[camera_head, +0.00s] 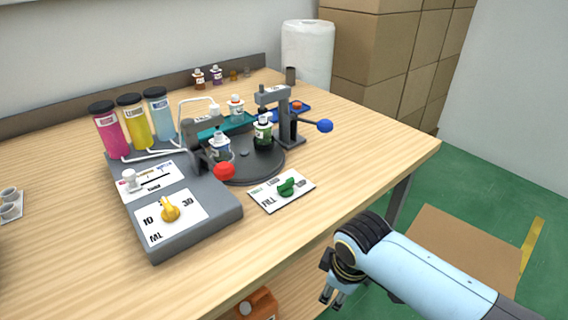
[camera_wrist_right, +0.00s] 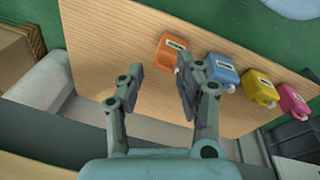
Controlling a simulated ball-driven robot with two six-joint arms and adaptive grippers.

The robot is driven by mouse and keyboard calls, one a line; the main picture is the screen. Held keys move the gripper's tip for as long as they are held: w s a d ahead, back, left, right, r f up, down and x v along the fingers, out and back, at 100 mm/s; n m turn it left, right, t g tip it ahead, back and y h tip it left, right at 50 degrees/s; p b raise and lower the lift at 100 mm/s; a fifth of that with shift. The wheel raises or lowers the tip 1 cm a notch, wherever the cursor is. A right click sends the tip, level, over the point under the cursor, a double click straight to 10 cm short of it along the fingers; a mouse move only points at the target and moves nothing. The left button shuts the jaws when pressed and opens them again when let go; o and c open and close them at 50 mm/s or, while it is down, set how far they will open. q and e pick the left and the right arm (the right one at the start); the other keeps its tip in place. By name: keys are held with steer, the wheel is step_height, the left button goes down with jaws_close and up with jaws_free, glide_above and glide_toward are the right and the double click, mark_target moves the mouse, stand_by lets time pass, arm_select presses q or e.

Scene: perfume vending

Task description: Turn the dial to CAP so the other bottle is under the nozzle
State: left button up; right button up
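The green dial (camera_head: 286,186) sits on a white label card (camera_head: 268,203) at the front right of the machine; its exact pointing is too small to tell. A dark round turntable (camera_head: 245,168) stands behind it. One bottle (camera_head: 219,148) is at its left, by the red-knobbed lever. A dark green bottle (camera_head: 263,131) is at its right, by the press with the blue knob. My right gripper (camera_head: 331,300) hangs off the table's front edge, away from the dial. In the right wrist view its fingers (camera_wrist_right: 160,85) are apart and empty. My left gripper is not in view.
A yellow dial (camera_head: 170,211) is on the grey machine base (camera_head: 190,232). The red knob (camera_head: 224,170) and blue knob (camera_head: 325,126) stick out near the turntable. Coloured containers, including an orange one (camera_wrist_right: 171,48), stand below the tabletop. The table's right front is clear.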

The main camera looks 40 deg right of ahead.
mark_target(283, 182)
steer(key=w+r+n+p, duration=0.1)
steer(key=w+r+p, duration=0.1)
steer(key=r, duration=0.6)
steer(key=w+r+n+p, duration=0.1)
steer(key=w+r+p, duration=0.15)
steer(key=r, duration=0.65)
steer(key=w+n, duration=0.2)
steer(key=w+r+n, duration=0.1)
steer(key=w+n, duration=0.1)
steer(key=w, duration=0.1)
steer(key=shift+a+r+g+p, duration=0.15)
steer(key=shift+g+p, duration=0.15)
steer(key=w+r+n+g+p, duration=0.1)
steer(key=w+r+n+p, duration=0.1)
steer(key=w+r+n, duration=0.65)
steer(key=shift+m+y, duration=0.4)
steer(key=shift+m, duration=0.05)
steer(key=f, duration=0.7)
steer(key=w+f+b, duration=0.1)
steer(key=f, duration=0.3)
steer(key=shift+d, duration=0.2)
jaws_close()
